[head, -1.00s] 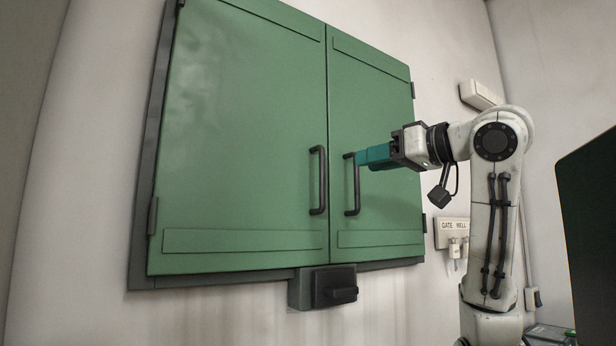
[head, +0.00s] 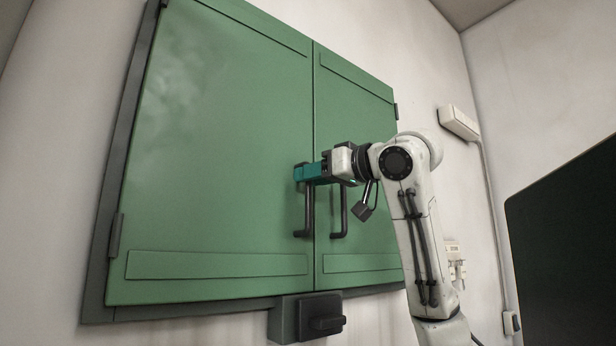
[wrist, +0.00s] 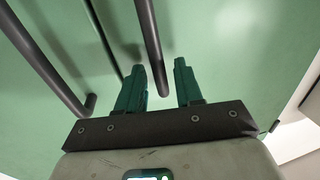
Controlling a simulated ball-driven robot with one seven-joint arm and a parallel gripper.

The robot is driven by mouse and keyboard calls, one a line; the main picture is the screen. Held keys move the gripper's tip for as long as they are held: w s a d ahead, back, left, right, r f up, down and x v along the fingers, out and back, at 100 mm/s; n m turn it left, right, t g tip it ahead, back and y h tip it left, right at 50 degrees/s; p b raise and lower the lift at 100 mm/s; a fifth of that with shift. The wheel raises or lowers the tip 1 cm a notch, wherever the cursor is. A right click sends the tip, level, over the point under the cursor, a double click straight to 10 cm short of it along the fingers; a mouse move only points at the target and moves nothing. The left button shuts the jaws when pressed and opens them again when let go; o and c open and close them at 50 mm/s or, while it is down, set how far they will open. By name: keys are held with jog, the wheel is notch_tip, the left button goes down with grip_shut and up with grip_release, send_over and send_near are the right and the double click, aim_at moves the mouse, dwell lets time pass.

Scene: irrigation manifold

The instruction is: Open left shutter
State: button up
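The left shutter (head: 215,130) is a large green panel, closed flush beside the green right shutter (head: 355,105). Its dark bar handle (head: 307,215) stands upright near the middle seam. My gripper (head: 300,173), with teal fingers, is at the top of this handle in the head view and covers its upper end. In the wrist view my gripper (wrist: 159,68) is open, with one finger on each side of a dark handle bar (wrist: 150,40). Small gaps show beside the bar. The right shutter's handle (head: 340,220) is just right of it, partly behind my wrist.
A dark grey latch box (head: 306,318) is mounted below the seam. A grey frame (head: 100,255) borders the shutters. A white wall fixture (head: 459,122) and a dark panel (head: 565,250) are on the right. The space before the left shutter is clear.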

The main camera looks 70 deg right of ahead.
jog(key=shift+w+d, duration=0.25)
jog(key=shift+w, duration=0.4)
jog(key=shift+c, duration=0.4)
grip_shut()
